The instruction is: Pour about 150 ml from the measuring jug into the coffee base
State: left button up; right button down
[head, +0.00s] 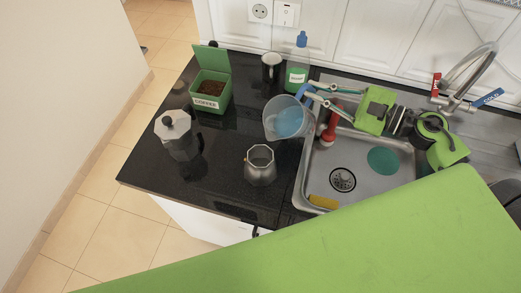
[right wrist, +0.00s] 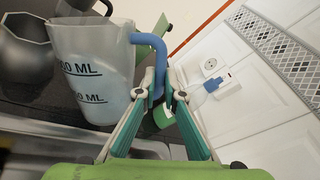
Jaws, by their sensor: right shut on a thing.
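The measuring jug (head: 271,119) is clear with a blue handle and holds pale blue liquid. It hangs between the counter and the sink's left edge, just behind the coffee base. My right gripper (head: 311,92) is shut on the jug's blue handle. In the right wrist view the gripper (right wrist: 160,84) grips that handle beside the jug (right wrist: 92,72), whose ML marks show in part. The coffee base (head: 260,172) is an open, faceted metal pot standing upright on the black counter; its inside is mostly unseen. My left gripper is out of view.
A moka pot (head: 182,146) stands at the left of the counter. Behind are an open green coffee box (head: 209,101), a dark mug (head: 271,67) and a soap bottle (head: 297,72).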

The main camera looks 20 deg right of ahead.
aim_at(308, 85)
jog(key=shift+a+r, duration=0.15)
jog(key=shift+r, duration=0.45)
jog(key=shift+s+f+n, duration=0.1)
jog(key=shift+n, duration=0.2)
pick_arm(q)
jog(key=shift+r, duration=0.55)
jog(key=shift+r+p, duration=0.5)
jog(key=shift+p, duration=0.15)
pick_arm(e)
jog(key=shift+s+a+r+n, duration=0.15)
jog(key=shift+a+r+n, duration=0.15)
jog(key=shift+r, duration=0.1)
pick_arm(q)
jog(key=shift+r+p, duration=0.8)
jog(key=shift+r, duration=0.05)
pick_arm(e)
jog(key=shift+s+a+r+n+h, duration=0.3)
jog(key=shift+a+n, duration=0.15)
jog(key=shift+n, duration=0.35)
pick_arm(q)
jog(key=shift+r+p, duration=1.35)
jog(key=shift+p, duration=0.05)
pick_arm(e)
jog(key=shift+s+a+r+n, duration=0.3)
jog(key=shift+a+r+n, duration=0.3)
jog(key=shift+r, duration=0.25)
dwell(0.4)
